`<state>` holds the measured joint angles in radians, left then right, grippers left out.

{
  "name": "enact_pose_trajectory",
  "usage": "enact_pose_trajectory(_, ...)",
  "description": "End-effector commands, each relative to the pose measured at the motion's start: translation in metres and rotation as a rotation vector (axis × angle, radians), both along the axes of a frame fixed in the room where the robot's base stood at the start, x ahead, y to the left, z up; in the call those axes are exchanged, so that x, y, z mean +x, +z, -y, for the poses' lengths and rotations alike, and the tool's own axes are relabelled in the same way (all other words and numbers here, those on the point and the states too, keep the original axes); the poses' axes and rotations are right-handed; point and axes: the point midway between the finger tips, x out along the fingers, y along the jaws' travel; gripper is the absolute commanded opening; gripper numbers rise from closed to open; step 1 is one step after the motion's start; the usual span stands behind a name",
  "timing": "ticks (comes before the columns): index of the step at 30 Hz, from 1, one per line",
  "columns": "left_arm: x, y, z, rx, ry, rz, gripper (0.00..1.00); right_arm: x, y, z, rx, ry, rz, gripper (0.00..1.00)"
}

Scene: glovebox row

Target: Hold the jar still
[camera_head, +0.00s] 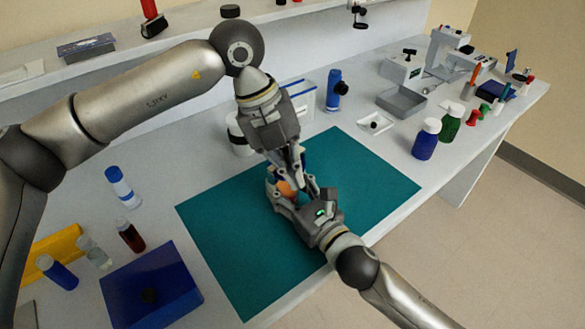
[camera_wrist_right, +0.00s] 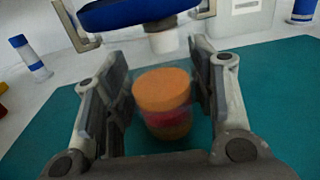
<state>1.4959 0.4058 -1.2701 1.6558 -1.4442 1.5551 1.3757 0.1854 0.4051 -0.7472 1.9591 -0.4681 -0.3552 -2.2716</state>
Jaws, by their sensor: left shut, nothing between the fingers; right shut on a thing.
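The jar (camera_wrist_right: 162,103) looks orange with a pink-red band and sits between the two fingers of my right gripper (camera_wrist_right: 165,100), which is shut on it. In the head view only a small orange part of the jar (camera_head: 286,189) shows; the grippers hide the rest. My right gripper (camera_head: 292,199) comes from the lower right, over the teal mat (camera_head: 370,175). My left gripper (camera_head: 293,165) points down from above, just over the jar, shut and empty. In the right wrist view a blue rounded part (camera_wrist_right: 140,12) with a white stub shows above the jar; I cannot tell what it belongs to.
A blue box (camera_head: 150,285), a dark red vial (camera_head: 131,237) and a blue-and-white bottle (camera_head: 122,187) stand left of the mat. A blue bottle (camera_head: 425,140) and a green bottle (camera_head: 450,122) stand to the right. Much of the mat is clear.

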Motion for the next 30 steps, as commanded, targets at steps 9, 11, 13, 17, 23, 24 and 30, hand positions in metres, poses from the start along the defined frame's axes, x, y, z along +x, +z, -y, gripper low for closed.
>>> enact_pose_trajectory(9,0.0018,0.0020,0.0021,0.000,0.000,0.000,0.00,-0.0001,-0.0002,-0.0001,0.000,0.000,0.000,0.16)
enact_pose_trajectory(11,0.0021,0.0022,0.0023,-0.001,0.000,0.000,0.00,-0.0001,-0.0002,0.0000,0.000,0.000,0.000,0.16)
enact_pose_trajectory(13,0.0024,0.0026,0.0026,-0.001,0.000,0.000,0.00,-0.0002,-0.0002,-0.0001,0.000,0.000,0.000,0.16)
enact_pose_trajectory(17,0.0030,0.0033,0.0034,-0.001,0.000,0.000,0.00,-0.0002,-0.0002,-0.0001,0.000,0.000,0.000,0.16)
enact_pose_trajectory(23,0.0043,0.0045,0.0046,-0.001,0.000,0.001,0.00,-0.0002,-0.0002,-0.0001,0.000,0.000,0.000,0.16)
enact_pose_trajectory(24,0.0047,0.0049,0.0050,-0.001,0.000,0.001,0.00,-0.0002,-0.0002,-0.0001,0.000,0.000,0.000,0.16)
enact_pose_trajectory(30,0.0082,0.0074,0.0082,-0.002,0.002,0.002,0.00,-0.0002,-0.0002,-0.0002,0.000,0.001,0.000,0.16)
